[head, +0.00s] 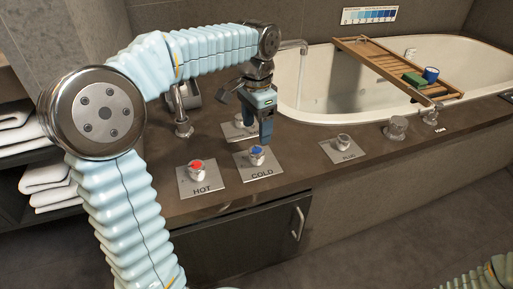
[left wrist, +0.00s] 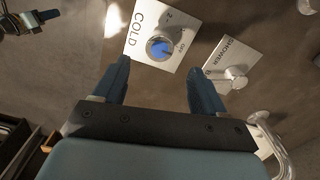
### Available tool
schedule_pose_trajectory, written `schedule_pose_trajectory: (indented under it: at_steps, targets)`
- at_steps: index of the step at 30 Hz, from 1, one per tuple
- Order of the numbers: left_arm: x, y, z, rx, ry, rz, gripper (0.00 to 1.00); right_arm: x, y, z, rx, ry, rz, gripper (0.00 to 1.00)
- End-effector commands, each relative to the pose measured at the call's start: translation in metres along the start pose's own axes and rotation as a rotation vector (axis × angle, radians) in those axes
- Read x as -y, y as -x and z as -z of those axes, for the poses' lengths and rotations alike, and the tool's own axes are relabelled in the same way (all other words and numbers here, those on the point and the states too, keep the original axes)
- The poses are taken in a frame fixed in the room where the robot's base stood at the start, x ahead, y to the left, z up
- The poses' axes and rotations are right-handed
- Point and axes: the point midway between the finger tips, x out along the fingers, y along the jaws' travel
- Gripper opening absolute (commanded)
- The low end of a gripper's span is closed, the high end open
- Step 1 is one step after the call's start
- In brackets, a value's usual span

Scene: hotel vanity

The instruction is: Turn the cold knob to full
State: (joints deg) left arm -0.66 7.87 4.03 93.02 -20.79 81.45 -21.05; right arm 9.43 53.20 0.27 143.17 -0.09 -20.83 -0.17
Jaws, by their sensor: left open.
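The cold knob (head: 257,153) is silver with a blue top and stands on a square plate marked COLD (head: 263,175) on the brown counter. My left gripper (head: 267,139) is just above the knob, pointing down. In the left wrist view, the cold knob (left wrist: 159,48) lies just beyond and between the two open fingertips (left wrist: 159,66), with nothing held between them. Its plate (left wrist: 137,45) reads COLD, with smaller marks including OFF near the knob. The exact knob setting is hard to read.
A red-topped hot knob (head: 197,167) stands left of the cold one. A shower knob (left wrist: 236,75) is close by on its plate. A plug knob (head: 343,141) is to the right, before the bathtub (head: 345,85). A spout (head: 182,115) stands behind the hot plate.

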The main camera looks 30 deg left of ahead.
Motion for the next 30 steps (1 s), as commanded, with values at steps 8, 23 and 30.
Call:
schedule_pose_trajectory:
  at_steps: [8,23,30]
  targets:
    - [0.000,-0.057,0.000,0.002,-0.001,-0.001,0.71,-0.007,-0.010,0.002,-0.006,-0.004,-0.005,0.43]
    - [0.000,-0.072,0.000,-0.001,0.000,0.000,0.68,-0.009,-0.011,0.002,-0.007,-0.006,-0.006,0.43]
    - [0.000,-0.072,0.000,-0.001,0.000,0.000,0.32,-0.009,-0.011,0.002,-0.007,-0.006,-0.006,0.43]
